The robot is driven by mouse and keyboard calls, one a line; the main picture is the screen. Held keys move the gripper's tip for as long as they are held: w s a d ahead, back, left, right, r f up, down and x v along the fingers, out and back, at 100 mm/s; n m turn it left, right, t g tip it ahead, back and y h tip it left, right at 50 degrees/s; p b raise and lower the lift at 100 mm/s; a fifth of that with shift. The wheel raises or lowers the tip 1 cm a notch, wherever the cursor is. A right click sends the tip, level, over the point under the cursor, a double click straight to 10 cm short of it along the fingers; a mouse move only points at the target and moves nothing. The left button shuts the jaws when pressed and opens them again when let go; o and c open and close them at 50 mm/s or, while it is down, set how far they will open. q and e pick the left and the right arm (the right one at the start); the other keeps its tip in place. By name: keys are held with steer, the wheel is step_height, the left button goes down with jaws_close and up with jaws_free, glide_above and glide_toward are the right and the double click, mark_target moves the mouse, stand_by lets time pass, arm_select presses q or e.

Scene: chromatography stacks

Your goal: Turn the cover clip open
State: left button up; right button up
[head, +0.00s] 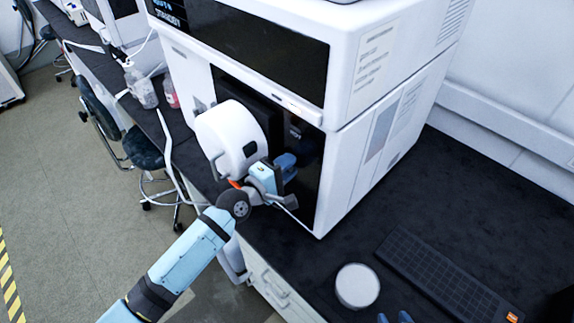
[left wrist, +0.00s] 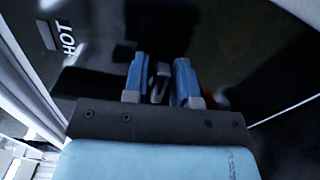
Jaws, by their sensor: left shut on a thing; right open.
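The cover clip (left wrist: 157,84) is a small grey piece on the dark glossy front of the instrument. In the left wrist view it sits between the two blue fingers of my left gripper (left wrist: 158,78), which is shut on it. In the head view my left gripper (head: 288,163) is at the dark front panel (head: 310,160) of the white instrument stack (head: 365,150); the clip is hidden there by the gripper. I cannot tell the clip's exact turn angle. My right gripper (head: 395,318) shows only its blue fingertips, apart and empty, at the bottom edge.
A white "HOT" marking (left wrist: 68,38) is on the panel. A black keyboard (head: 440,275) and a round white container (head: 357,286) stand on the dark bench (head: 480,200). Bottles (head: 145,90) and a stool (head: 143,150) are at the left.

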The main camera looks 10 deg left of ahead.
arm_select(q)
steer(key=shift+m, duration=0.7)
arm_select(e)
steer(key=shift+f, duration=0.15)
arm_select(q)
steer(key=o, duration=0.7)
arm_select(e)
steer(key=shift+a+f+b, duration=0.1)
steer(key=shift+f+b, duration=0.85)
steer(key=shift+b, duration=0.15)
steer(key=shift+f, duration=0.15)
arm_select(q)
steer(key=v, duration=1.3)
steer(key=shift+s+a, duration=0.2)
steer(key=shift+s, duration=0.15)
